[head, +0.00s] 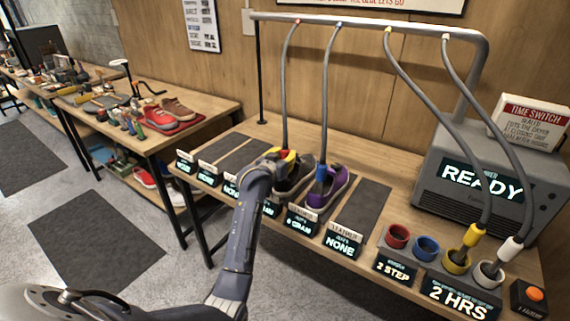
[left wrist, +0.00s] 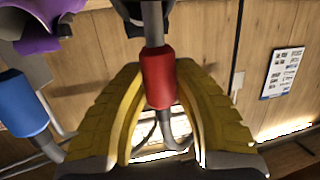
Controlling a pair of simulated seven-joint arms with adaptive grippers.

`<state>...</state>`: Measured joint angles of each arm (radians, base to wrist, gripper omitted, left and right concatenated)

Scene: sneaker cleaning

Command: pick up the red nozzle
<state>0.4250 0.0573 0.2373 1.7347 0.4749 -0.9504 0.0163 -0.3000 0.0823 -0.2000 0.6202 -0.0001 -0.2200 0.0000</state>
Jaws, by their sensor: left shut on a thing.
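The red nozzle (head: 289,155) hangs on a grey hose over a dark shoe (head: 296,178) on the drying table. My left gripper (head: 280,154) reaches it from the front left. In the left wrist view the red nozzle (left wrist: 158,78) sits between the two yellow fingers (left wrist: 160,100), which are shut on it. The nozzle's lower end is partly hidden by the arm in the head view. My right gripper is not in view.
The blue nozzle (head: 322,173) stands in a purple shoe (head: 328,190) just to the right. Yellow (head: 474,235) and white (head: 511,248) nozzles rest in cups at the right. The dryer box (head: 430,190) stands behind them. A grey mat (head: 362,212) is bare.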

